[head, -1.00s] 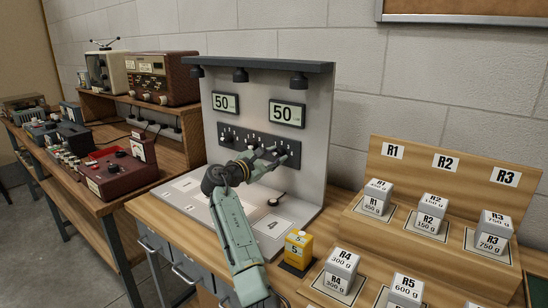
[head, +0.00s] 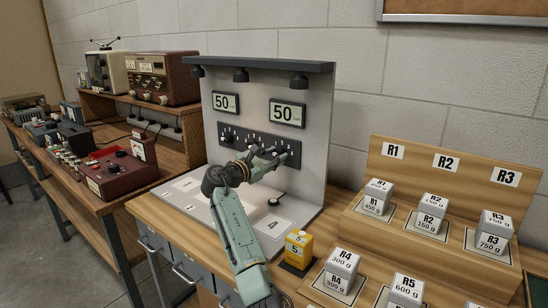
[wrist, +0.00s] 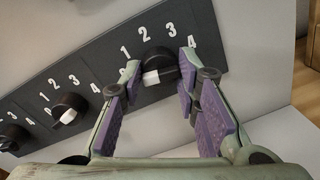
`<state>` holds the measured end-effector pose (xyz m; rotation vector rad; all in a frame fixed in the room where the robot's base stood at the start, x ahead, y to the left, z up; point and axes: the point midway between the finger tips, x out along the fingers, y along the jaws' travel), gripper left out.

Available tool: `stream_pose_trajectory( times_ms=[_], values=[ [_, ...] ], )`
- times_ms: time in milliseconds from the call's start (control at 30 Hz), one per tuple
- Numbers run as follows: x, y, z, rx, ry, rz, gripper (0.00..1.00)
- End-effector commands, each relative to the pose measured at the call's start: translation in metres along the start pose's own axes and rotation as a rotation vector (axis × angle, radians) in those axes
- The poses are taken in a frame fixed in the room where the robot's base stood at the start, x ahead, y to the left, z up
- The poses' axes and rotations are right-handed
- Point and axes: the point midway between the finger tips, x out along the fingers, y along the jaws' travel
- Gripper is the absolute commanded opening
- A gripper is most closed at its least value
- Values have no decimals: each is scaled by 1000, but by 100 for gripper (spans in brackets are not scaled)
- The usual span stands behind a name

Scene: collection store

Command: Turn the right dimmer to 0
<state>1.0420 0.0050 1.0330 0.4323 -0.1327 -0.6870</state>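The right dimmer is a black round knob (wrist: 160,68) with a white mark at its lower left. It sits on a dark panel numbered 1 to 4 around it; the lower-left end of its scale is hidden by a finger. My gripper (wrist: 162,75) has its two fingers apart, one on each side of the knob; a firm grip cannot be made out. In the head view my gripper (head: 274,156) reaches the right part of the dark dimmer panel (head: 232,142) and hides the knob. The right display (head: 287,113) and the left display (head: 226,102) both read 50.
Two more dimmer knobs lie to the left in the wrist view, the nearer one (wrist: 69,108) close to my left finger. Lamps (head: 299,80) hang above the board. A yellow block (head: 298,245) and several labelled weights (head: 375,195) stand to the right.

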Motion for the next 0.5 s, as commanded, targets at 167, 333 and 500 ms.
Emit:
stream_pose_trajectory(
  times_ms=[167,333,500],
  values=[
    [0,0,0,0,0,0,41],
    [0,0,0,1,0,0,50],
    [0,0,0,1,0,0,50]
  ],
)
